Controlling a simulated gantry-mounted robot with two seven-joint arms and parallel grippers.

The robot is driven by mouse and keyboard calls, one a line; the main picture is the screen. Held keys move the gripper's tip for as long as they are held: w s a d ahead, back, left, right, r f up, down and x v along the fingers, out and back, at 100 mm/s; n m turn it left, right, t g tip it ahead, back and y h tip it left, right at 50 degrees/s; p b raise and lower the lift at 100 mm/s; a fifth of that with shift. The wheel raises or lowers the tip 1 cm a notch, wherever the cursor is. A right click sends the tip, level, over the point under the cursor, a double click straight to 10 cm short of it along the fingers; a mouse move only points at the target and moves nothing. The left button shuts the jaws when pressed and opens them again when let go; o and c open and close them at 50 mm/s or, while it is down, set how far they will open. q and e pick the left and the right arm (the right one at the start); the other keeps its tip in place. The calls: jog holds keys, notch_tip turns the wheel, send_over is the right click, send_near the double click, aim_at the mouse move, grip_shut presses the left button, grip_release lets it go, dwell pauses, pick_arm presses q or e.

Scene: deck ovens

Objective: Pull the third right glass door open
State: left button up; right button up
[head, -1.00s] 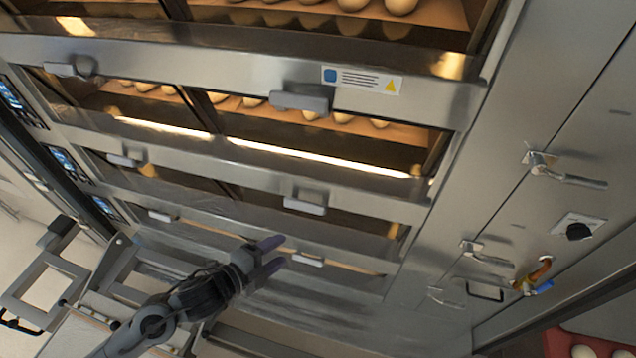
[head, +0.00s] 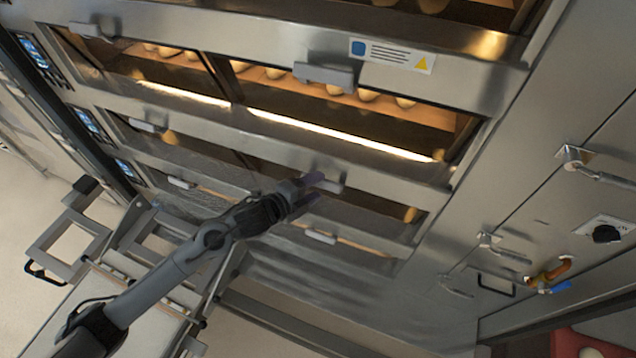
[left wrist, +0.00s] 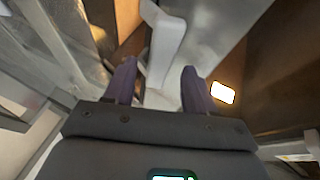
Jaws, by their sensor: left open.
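My left gripper (head: 308,191) is open, its dark purple fingers at a grey bar handle (head: 332,181) on the oven's right-hand column of glass doors. This handle is the middle one of three right-hand handles in the head view. In the left wrist view the pale handle (left wrist: 166,45) runs between the two open fingers (left wrist: 158,90), nearer the left one. I cannot tell whether they touch it. The glass pane (head: 372,207) below this handle appears closed. The gripper hides part of the handle and steel frame. My right gripper is not in view.
Another right-hand handle (head: 324,75) is above, and a lower one (head: 320,237) lies just below my gripper. Steel panels with latches (head: 595,170) stand at the right. A grey metal frame (head: 70,225) stands at the lower left.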

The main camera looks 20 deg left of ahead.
pick_arm(q)
jog(key=shift+x, duration=0.95)
jog(key=shift+c, duration=0.4)
grip_shut()
